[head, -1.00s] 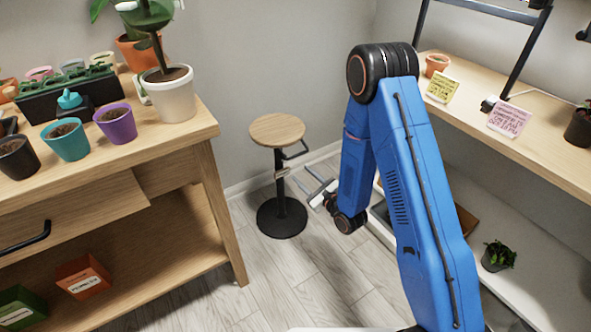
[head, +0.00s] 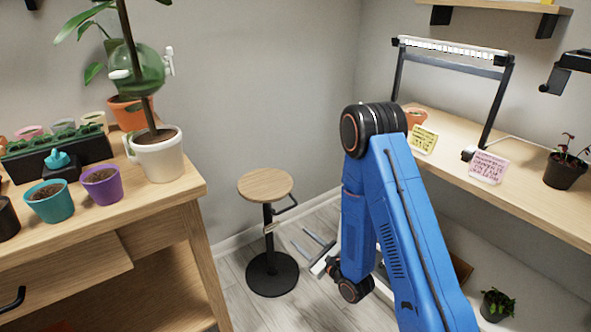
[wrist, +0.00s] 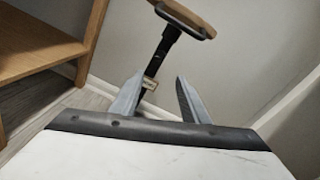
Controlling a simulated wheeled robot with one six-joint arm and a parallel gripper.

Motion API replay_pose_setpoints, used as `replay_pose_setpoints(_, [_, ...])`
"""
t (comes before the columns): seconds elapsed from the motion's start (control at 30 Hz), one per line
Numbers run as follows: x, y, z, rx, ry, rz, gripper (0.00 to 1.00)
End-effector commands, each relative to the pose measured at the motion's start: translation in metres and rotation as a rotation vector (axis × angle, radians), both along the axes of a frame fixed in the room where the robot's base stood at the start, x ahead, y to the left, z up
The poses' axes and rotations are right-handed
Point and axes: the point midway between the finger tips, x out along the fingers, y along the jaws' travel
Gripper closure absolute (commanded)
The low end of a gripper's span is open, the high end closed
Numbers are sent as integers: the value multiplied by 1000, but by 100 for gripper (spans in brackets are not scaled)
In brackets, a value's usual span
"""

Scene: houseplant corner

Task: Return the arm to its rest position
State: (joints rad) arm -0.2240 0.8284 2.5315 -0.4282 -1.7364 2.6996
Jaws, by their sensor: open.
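My blue arm (head: 400,220) is folded in the head view, its upper link rising to a black elbow joint and its forearm hanging down to the wrist. My gripper (head: 304,239) points left, low above the floor and just right of the stool. In the wrist view my gripper (wrist: 160,84) has its two grey fingers apart, with nothing held between them. The stool's dark post shows beyond the fingers there.
The wooden stool (head: 265,185) stands close to my gripper. A potting bench (head: 165,222) with several pots is at the left. A wooden shelf (head: 520,190) with a lamp, notes and plants is at the right. A small plant (head: 496,303) sits below it.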

Motion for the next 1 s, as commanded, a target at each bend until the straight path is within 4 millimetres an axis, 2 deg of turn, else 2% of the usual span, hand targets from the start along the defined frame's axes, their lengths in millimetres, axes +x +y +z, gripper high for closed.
replay_pose_setpoints(0.17, [7, -4, 10, -81, -28, -8, 59])
replay_pose_setpoints(0.37, [23, -18, 36, -325, -95, -25, 59])
replay_pose_setpoints(0.6, [35, -43, 69, -642, -161, -31, 59])
replay_pose_setpoints(0.83, [35, -73, 104, -929, -203, -14, 59])
replay_pose_setpoints(1.0, [27, -97, 130, -1129, -218, 16, 59])
